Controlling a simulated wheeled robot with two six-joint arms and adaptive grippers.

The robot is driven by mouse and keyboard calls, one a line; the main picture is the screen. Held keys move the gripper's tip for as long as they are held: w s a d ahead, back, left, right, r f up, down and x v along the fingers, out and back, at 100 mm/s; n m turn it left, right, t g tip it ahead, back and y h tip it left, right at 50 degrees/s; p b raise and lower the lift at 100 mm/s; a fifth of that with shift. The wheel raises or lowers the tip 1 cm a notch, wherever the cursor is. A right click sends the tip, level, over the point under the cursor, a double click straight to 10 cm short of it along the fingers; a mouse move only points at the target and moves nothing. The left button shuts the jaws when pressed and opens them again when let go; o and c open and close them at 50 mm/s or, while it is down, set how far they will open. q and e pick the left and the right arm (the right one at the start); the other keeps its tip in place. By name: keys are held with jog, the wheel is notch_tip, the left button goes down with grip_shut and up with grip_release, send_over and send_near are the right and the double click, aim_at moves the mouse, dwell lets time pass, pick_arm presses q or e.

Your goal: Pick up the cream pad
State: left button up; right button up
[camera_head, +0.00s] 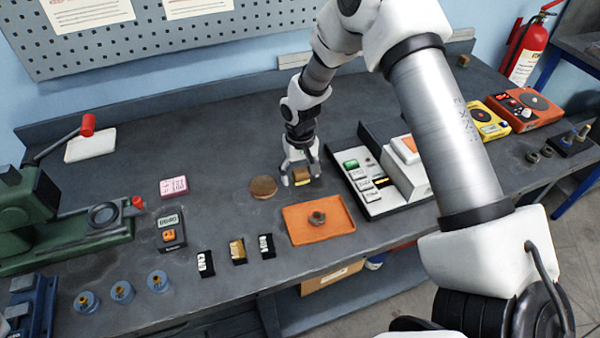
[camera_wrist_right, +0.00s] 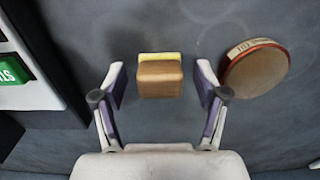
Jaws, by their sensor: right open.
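A small block with a tan top and a pale yellow edge (camera_head: 302,175) stands on the dark bench; it best fits the cream pad. It shows in the right wrist view (camera_wrist_right: 160,78) between the two fingers. My right gripper (camera_head: 301,179) is open and low over the bench, with one finger on each side of the block. In the wrist view gaps show between the block and both fingers (camera_wrist_right: 163,85), so it is not gripped. The gripper partly hides the block in the head view. My left gripper is not in view.
A round brown disc (camera_head: 263,187) lies close beside the right gripper. An orange tray (camera_head: 299,234) with a nut is in front. A white and black device (camera_head: 383,205) stands to the right. Several small labelled blocks stand at the front left.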

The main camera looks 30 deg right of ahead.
jog(key=shift+s+r, duration=0.1)
jog(key=shift+s, duration=0.1)
jog(key=c, duration=1.2)
